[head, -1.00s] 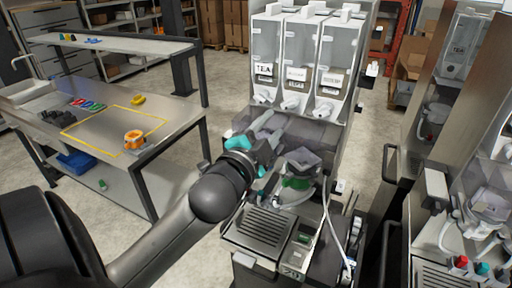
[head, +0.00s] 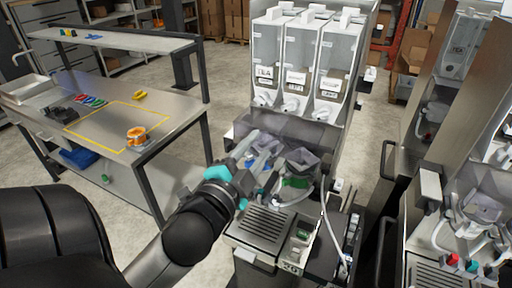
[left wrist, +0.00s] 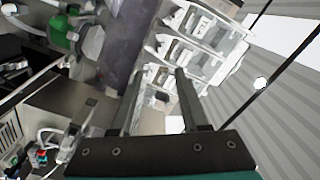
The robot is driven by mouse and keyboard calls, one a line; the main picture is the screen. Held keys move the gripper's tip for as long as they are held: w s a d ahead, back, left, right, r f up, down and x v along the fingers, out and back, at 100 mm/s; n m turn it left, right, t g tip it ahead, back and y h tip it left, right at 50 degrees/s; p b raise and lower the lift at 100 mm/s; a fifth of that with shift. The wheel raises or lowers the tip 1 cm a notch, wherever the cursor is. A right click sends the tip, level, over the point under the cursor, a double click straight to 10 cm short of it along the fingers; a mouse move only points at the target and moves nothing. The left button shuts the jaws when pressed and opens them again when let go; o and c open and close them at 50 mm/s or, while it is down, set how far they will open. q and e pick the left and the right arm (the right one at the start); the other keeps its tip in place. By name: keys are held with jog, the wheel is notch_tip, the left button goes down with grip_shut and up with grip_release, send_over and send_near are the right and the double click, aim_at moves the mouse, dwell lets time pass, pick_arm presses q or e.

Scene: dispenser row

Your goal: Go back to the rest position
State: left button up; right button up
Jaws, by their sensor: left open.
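My left gripper (head: 262,146) is in front of the dispenser machine (head: 290,125), at the left of its mixing area and below the canisters. Its jaws are open and nothing shows between them. In the left wrist view the two fingers (left wrist: 155,100) stand apart, with the canisters beyond them. The tea canister (head: 267,60) is the leftmost of three clear canisters with labels. A grey mixing bowl (head: 303,160) with a green part (head: 295,183) below it sits right of the gripper. My right gripper is not in view.
A steel workbench (head: 175,112) with a yellow outlined area stands at the left. An orange object (head: 136,135) and several coloured pieces (head: 92,101) lie on it. A drip tray (head: 265,222) is below the gripper. A second dispenser machine (head: 485,200) stands at the right. Floor shows between bench and machine.

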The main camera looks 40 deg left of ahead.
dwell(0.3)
pick_arm(q)
jog(key=s+d+f+n+g+h, duration=0.1)
jog(key=s+d+f+n+g, duration=0.2)
jog(key=f, duration=0.4)
jog(key=s+d+f+n+g, duration=0.1)
jog(key=s+f+n+g, duration=0.1)
jog(key=f+g, duration=0.35)
jog(key=s+d+f+n+g+h, duration=0.2)
jog(key=s+d+f+g+h, duration=0.3)
jog(key=s+d+f, duration=0.45)
notch_tip(320, 180, down, 35)
jog(key=s+g+y+b, duration=0.1)
jog(key=s+g+b, duration=0.1)
jog(key=b, duration=1)
jog(key=s+a+f+b, duration=0.1)
jog(key=s+f+b, duration=0.4)
jog(key=s+f, duration=0.3)
jog(key=s+a+f+b, duration=0.2)
jog(key=s+f+b, duration=0.4)
jog(key=f, duration=1)
jog(key=shift+s+a+g+y, duration=0.3)
jog(key=shift+s+g, duration=0.15)
jog(key=shift+s, duration=0.4)
